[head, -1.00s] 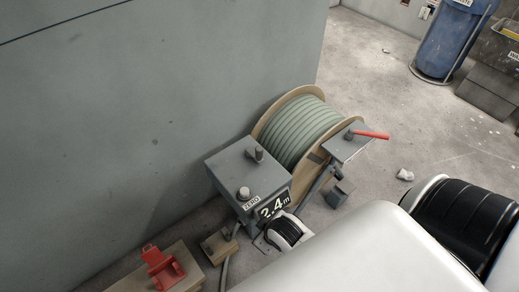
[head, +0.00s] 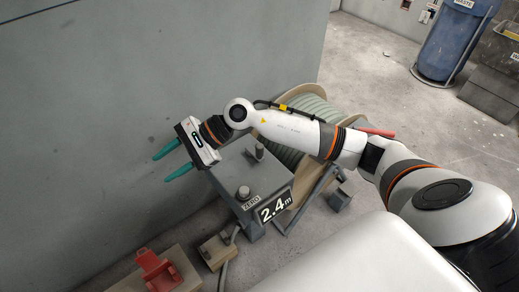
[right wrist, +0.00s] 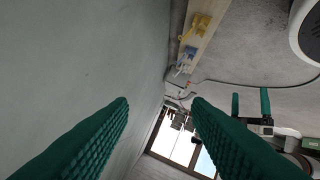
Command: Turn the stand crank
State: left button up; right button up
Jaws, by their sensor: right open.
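The reel stand (head: 354,146) holds a wooden-flanged reel (head: 309,93) of grey-green conduit against the wall. A red handle (head: 380,132) at the stand's right end shows partly past my right arm; the rest of it is hidden. A grey meter box (head: 233,171) stands in front of the reel, with two knobs and a display reading 2.4 m. My right gripper (head: 161,168) is open and empty, left of the box near the wall. Its green fingers (right wrist: 161,102) show apart in the right wrist view. Two small green fingers, apparently my left gripper (right wrist: 250,104), show there too.
A red bracket (head: 158,270) on a wooden board and a small block with a cable (head: 217,250) lie at bottom left. A grey wall (head: 150,80) bounds the left side. A blue barrel (head: 451,40) stands at the back right. The floor right of the stand is open.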

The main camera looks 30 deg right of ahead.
jog(key=w+d+f+n+g+h, duration=0.1)
jog(key=d+f+n+h, duration=0.15)
jog(key=d, duration=0.35)
jog(key=w+d+f+n+h, duration=0.1)
jog(key=d+n+h, duration=0.1)
jog(key=d+h, duration=0.3)
jog(key=n+g+h, duration=0.1)
jog(key=n+h, duration=0.1)
jog(key=h, duration=0.3)
send_over(260, 145)
jog(key=shift+r+b, duration=0.2)
jog(key=shift+b, duration=0.2)
notch_tip(260, 145, down, 5)
jog(key=shift+s+r+b, duration=0.1)
jog(key=shift+r+b, duration=0.1)
jog(key=shift+b, duration=0.3)
notch_tip(260, 145, down, 6)
jog(key=shift+a+r+b, duration=0.1)
jog(key=shift+r+b, duration=0.15)
jog(key=shift+b, duration=0.3)
pick_arm(q)
jog(key=w+d+r+t+h, duration=0.1)
jog(key=w+d+r+t, duration=0.1)
jog(key=w+t, duration=0.3)
jog(key=shift+w+d+r, duration=0.3)
jog(key=shift+w+r, duration=0.15)
jog(key=shift+w, duration=0.8)
pick_arm(e)
jog(key=shift+f, duration=0.55)
jog(key=shift+c, duration=0.6)
